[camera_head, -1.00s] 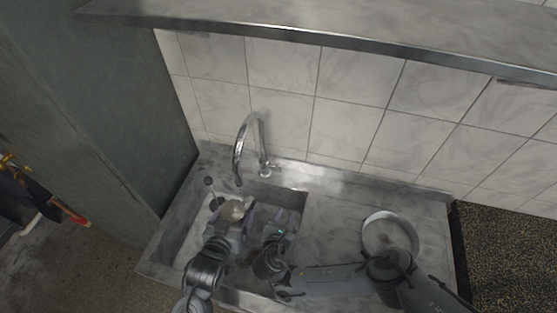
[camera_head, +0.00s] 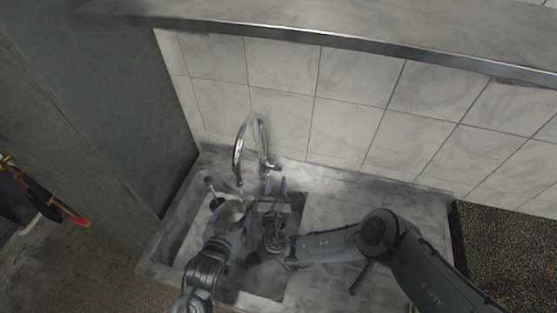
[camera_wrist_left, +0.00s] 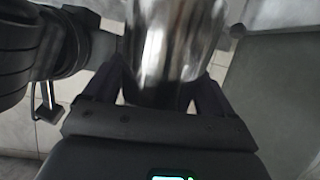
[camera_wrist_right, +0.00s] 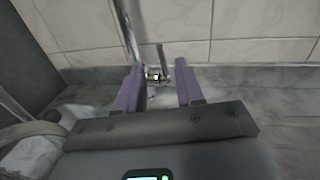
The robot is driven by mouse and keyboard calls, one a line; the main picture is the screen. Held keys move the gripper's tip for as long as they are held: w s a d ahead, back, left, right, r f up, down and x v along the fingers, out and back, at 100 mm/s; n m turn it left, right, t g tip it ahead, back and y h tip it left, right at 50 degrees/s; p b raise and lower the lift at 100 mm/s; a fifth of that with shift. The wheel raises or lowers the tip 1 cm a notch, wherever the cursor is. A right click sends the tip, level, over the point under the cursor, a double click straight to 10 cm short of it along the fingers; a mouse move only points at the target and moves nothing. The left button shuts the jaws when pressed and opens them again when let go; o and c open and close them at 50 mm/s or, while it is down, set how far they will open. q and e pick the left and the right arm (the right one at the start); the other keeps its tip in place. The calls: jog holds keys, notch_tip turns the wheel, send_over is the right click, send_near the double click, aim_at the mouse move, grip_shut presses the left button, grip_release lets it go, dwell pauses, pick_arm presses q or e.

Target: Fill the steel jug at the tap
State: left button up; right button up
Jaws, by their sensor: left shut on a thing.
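The steel jug (camera_head: 232,211) is held in my left gripper (camera_head: 237,219) over the sink basin, below and a little left of the tap spout. In the left wrist view the shiny jug (camera_wrist_left: 170,45) fills the space between the fingers; its contents are hidden. The curved chrome tap (camera_head: 239,150) stands at the back of the sink, and I cannot make out any water from it. My right gripper (camera_head: 276,183) is open just in front of the tap's base. In the right wrist view, the small tap lever (camera_wrist_right: 160,62) shows beyond and between its purple fingertips.
The steel sink counter (camera_head: 325,195) has bare room right of the basin, partly under my right arm. A tiled wall (camera_head: 280,90) rises behind the tap, with a shelf (camera_head: 330,38) above. A grey-green panel (camera_head: 110,110) stands at left.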

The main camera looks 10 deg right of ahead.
aim_at(278, 166)
jog(key=x, duration=1)
jog(key=shift+d, duration=0.1)
jog(key=shift+s, duration=0.1)
grip_shut()
